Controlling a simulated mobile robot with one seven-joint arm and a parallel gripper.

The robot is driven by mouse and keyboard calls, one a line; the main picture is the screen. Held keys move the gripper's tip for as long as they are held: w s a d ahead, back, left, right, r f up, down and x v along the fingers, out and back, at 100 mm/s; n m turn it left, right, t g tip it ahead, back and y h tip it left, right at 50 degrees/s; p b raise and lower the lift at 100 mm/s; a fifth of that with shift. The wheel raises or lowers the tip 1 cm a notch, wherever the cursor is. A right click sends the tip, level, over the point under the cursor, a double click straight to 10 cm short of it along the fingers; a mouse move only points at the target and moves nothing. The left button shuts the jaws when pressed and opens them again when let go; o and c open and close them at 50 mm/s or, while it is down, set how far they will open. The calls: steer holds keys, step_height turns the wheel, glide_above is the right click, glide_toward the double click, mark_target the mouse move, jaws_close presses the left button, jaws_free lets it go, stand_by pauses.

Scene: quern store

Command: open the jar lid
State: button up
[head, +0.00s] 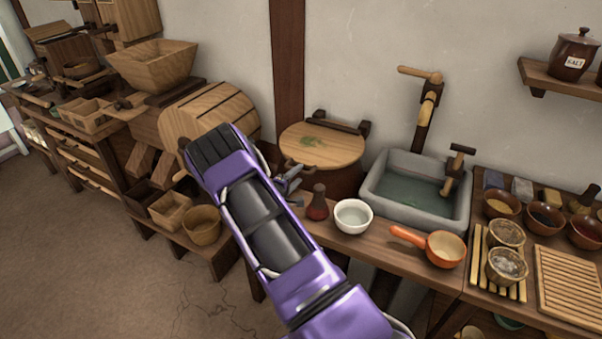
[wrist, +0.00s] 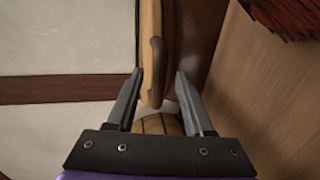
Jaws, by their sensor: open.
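A large dark brown jar (head: 330,182) stands against the wall left of the sink. Its round pale wooden lid (head: 325,150) lies flat and shut on it, with a green sprig design on top and a dark hinge block at the back. In the wrist view the lid (wrist: 150,25) shows edge-on, with a brown handle (wrist: 157,72) at its rim. My gripper (head: 290,181) is at the lid's front left edge, partly hidden by my arm. In the wrist view my gripper (wrist: 159,74) is open, one finger on each side of the handle, with gaps visible; contact cannot be confirmed.
A red-brown bottle (head: 317,203) and a white bowl (head: 353,216) stand close in front of the jar. A grey sink (head: 416,190) is to the right, an orange pan (head: 443,247) in front of it. A wooden barrel (head: 210,115) is to the left.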

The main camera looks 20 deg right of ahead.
mark_target(300, 173)
steer(key=shift+x, duration=1.55)
steer(key=shift+c, duration=0.2)
jaws_close()
